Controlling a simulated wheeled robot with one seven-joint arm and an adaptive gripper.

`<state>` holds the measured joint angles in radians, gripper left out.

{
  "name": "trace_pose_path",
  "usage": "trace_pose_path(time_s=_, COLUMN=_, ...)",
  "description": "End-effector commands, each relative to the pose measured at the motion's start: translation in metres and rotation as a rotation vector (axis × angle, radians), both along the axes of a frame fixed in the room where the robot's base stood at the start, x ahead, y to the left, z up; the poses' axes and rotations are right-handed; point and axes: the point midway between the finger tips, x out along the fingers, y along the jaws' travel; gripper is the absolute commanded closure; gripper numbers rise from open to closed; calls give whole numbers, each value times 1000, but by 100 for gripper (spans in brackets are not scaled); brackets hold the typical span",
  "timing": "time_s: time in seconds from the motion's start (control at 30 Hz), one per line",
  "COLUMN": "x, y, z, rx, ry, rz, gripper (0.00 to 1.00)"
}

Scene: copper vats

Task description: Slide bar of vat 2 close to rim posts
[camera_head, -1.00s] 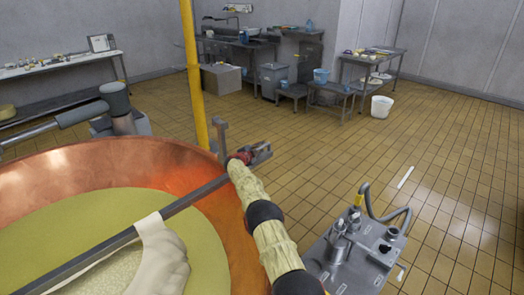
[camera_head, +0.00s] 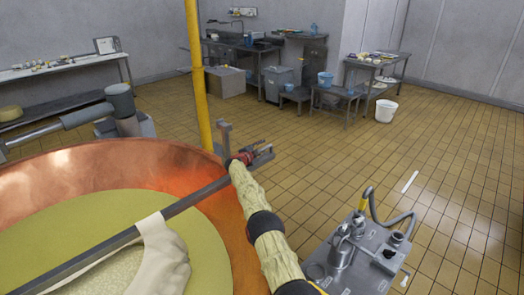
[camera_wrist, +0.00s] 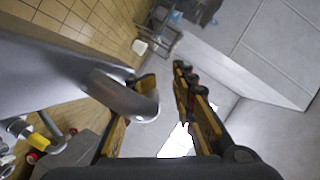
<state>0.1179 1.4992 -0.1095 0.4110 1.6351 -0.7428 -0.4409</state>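A copper vat (camera_head: 120,160) with yellow liquid fills the lower left of the head view. A long grey bar (camera_head: 135,233) lies slantwise across it, a pale cloth (camera_head: 165,255) hanging over it. The bar's far end is at the right rim, beside an upright grey rim post (camera_head: 224,138); whether they touch is unclear. My gripper (camera_head: 262,153) is at that end and post. In the wrist view my gripper (camera_wrist: 164,76) has its fingers apart. A rounded grey metal end (camera_wrist: 122,95) overlaps the left finger; I cannot tell if it is bar or post.
A yellow pole (camera_head: 198,75) rises behind the post. A grey machine with a hose (camera_head: 350,255) stands at lower right. A grey pipe fitting (camera_head: 120,102) is at the vat's far left. Tables and a white bucket (camera_head: 384,110) stand at the back; the tiled floor between is mostly clear.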

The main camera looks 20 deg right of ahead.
Motion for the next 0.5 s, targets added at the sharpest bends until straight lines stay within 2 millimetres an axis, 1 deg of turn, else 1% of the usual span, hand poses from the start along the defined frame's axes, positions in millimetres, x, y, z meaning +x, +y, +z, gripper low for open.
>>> trace_pose_path(time_s=0.03, x=4, y=7, z=13, rx=-2, ry=-16, rz=8, gripper=78)
trace_pose_path(time_s=0.23, x=3, y=6, z=10, rx=-1, ry=-12, rz=7, gripper=67)
trace_pose_path(time_s=0.5, x=2, y=4, z=4, rx=0, ry=-5, rz=4, gripper=67)
